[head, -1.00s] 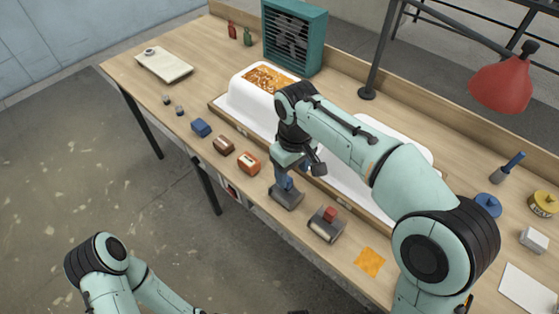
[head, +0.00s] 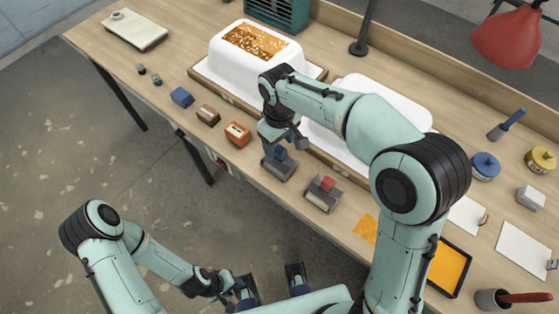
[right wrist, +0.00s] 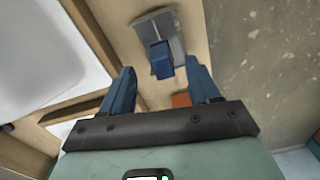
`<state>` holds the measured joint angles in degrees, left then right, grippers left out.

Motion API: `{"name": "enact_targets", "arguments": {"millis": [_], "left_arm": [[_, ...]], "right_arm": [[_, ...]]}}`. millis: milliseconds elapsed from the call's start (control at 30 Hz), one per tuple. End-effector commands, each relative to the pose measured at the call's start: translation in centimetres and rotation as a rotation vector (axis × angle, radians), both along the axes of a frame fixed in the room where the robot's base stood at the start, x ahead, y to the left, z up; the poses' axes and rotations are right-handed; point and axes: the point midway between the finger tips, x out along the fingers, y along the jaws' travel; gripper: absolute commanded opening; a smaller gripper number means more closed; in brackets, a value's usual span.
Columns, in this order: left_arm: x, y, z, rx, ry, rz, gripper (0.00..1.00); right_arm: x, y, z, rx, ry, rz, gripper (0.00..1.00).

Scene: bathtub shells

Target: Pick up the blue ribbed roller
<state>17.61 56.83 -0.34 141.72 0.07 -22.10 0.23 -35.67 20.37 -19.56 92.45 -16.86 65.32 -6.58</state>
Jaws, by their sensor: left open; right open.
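The blue part that I take for the blue ribbed roller (head: 281,153) sits on a grey plate (head: 278,170) near the table's front edge. Ribs are too small to make out. In the right wrist view the blue part (right wrist: 162,60) stands on its grey plate, ahead of and between my fingertips, apart from them. My right gripper (right wrist: 160,76) is open and empty, pointing down over it; in the head view its fingers are mostly hidden by my wrist. My left gripper (head: 271,281) is open and empty, low over the floor in front of the table.
A similar grey plate with a red part (head: 323,191) lies to the right. An orange block (head: 238,134), a brown block (head: 208,115) and a blue block (head: 182,97) line the front edge to the left. White tub shells (head: 230,68) stand behind. A red lamp (head: 505,40) hangs at right.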

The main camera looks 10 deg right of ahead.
Motion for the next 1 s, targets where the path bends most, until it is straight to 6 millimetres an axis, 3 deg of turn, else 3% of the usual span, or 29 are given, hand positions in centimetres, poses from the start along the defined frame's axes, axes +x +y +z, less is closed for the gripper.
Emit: {"name": "enact_targets", "arguments": {"millis": [233,567,700,767,1000], "left_arm": [[-0.2,0.0,-0.7,0.0,0.002,0.0,0.43],[-0.2,0.0,-0.7,0.0,0.002,0.0,0.43],[-0.2,0.0,-0.7,0.0,0.002,0.0,0.43],[-0.2,0.0,-0.7,0.0,0.002,0.0,0.43],[-0.2,0.0,-0.7,0.0,0.002,0.0,0.43]], "right_arm": [[-0.9,0.1,-3.7,-0.002,0.003,0.001,0.61],[-0.8,0.1,-4.3,0.0,0.0,0.001,0.61],[-0.8,0.1,-4.3,0.0,0.0,0.001,0.16],[-0.8,0.1,-4.3,0.0,0.0,0.001,0.0],[-0.8,0.1,-4.2,0.0,-0.001,0.001,0.0]]}}
